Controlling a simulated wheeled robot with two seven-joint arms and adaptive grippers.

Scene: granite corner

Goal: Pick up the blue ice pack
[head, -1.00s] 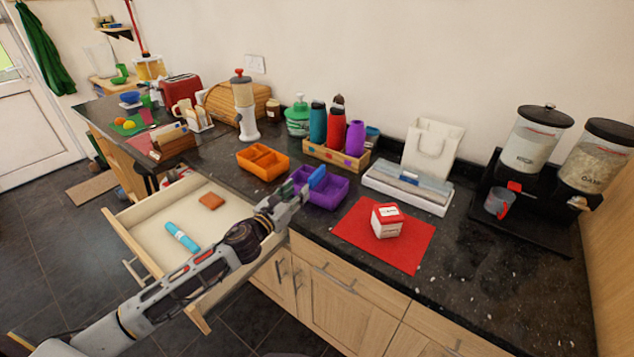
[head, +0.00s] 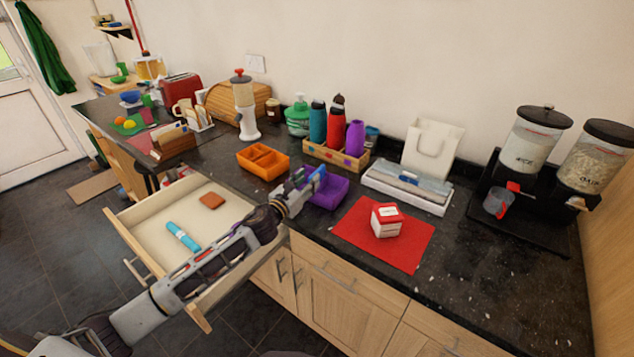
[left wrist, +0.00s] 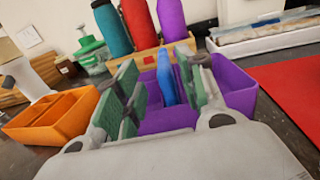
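The blue ice pack (head: 319,174) stands upright in the purple divided box (head: 335,193) on the dark counter. It also shows in the left wrist view (left wrist: 166,78), between the green pads of my left gripper (left wrist: 155,85). The fingers are apart, with a gap on the left side of the pack; the right pad is close to it, and I cannot tell whether they touch. In the head view my left gripper (head: 302,182) is over the left part of the box and partly hides both box and pack. My right gripper is not in view.
An orange divided box (head: 263,160) stands left of the purple one. A wooden crate with several bottles (head: 337,156) is behind. A red mat (head: 408,245) with a white and red box (head: 386,220) lies to the right. An open drawer (head: 150,225) is below my arm.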

